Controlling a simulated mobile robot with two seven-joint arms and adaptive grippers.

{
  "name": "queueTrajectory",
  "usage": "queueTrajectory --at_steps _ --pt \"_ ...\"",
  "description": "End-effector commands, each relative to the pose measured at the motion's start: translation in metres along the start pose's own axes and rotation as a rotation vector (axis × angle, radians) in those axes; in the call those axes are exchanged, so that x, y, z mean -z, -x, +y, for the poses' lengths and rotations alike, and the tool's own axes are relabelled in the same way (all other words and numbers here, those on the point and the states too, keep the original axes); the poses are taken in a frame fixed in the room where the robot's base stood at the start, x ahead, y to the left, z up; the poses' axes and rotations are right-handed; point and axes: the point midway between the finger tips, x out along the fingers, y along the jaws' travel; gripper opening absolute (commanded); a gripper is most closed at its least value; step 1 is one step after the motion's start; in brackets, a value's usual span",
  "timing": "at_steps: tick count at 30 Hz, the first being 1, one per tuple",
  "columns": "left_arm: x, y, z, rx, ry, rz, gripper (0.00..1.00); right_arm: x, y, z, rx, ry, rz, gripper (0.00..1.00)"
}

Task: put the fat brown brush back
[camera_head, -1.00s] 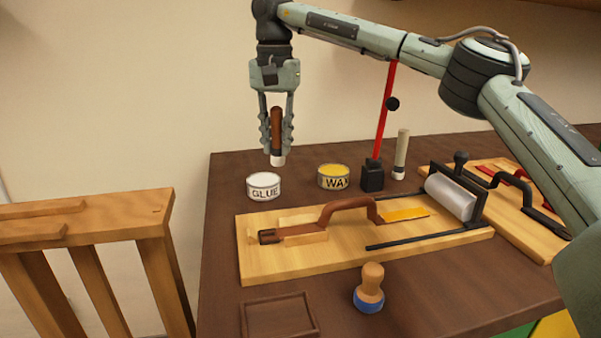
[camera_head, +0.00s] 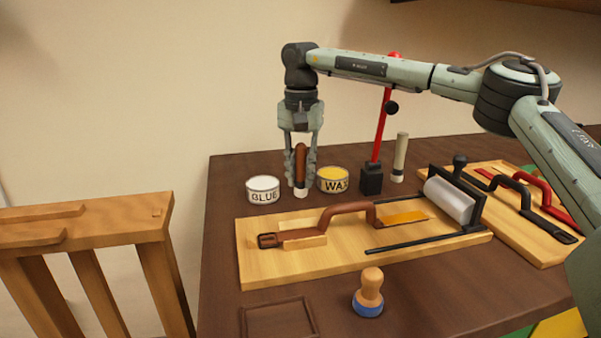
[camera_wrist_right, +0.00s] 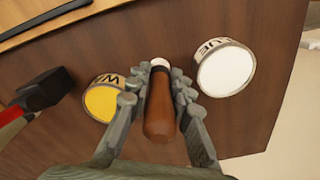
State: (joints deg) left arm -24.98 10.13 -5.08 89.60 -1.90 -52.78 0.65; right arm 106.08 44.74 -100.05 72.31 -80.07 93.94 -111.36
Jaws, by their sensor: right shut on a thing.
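The fat brown brush (camera_head: 300,168) is upright in my right gripper (camera_head: 300,172), white tip downward. In the head view it is between the glue tin (camera_head: 263,190) and the wax tin (camera_head: 333,180), at or just above the table; I cannot tell whether its tip touches. In the right wrist view my right gripper (camera_wrist_right: 160,95) has its fingers shut on both sides of the brown handle (camera_wrist_right: 160,112). The glue tin (camera_wrist_right: 226,68) and the wax tin (camera_wrist_right: 103,100) flank it there. My left gripper is not in view.
A pale brush (camera_head: 399,158) stands upright behind the black-based red stand (camera_head: 371,179). A wooden board (camera_head: 262,262) with a brown strap and a roller (camera_head: 449,200) lies in front. A stamp (camera_head: 369,296) and an empty square tray (camera_head: 278,318) are nearer the front.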

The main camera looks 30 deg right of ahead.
Motion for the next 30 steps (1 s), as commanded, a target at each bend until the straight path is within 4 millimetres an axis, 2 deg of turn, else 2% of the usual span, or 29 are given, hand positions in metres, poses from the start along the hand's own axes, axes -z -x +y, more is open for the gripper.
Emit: queueTrajectory --at_steps 1,2,6,17,22,30 --pt "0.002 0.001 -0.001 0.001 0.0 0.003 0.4 0.0 -0.002 0.0 0.0 0.0 -0.001 0.0" --pt "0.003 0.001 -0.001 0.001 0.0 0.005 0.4 0.0 -0.002 0.0 0.0 0.0 0.0 0.24" --pt "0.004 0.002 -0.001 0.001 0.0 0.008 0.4 0.0 -0.002 0.0 0.0 0.0 0.0 0.42" --pt "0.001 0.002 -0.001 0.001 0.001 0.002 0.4 0.0 0.004 0.0 0.001 0.0 0.001 0.42" --pt "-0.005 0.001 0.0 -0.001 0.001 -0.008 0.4 0.0 0.028 -0.001 0.003 0.001 0.002 0.42" --pt "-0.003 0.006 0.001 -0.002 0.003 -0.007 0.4 0.0 0.087 -0.001 0.003 0.0 0.002 0.42"
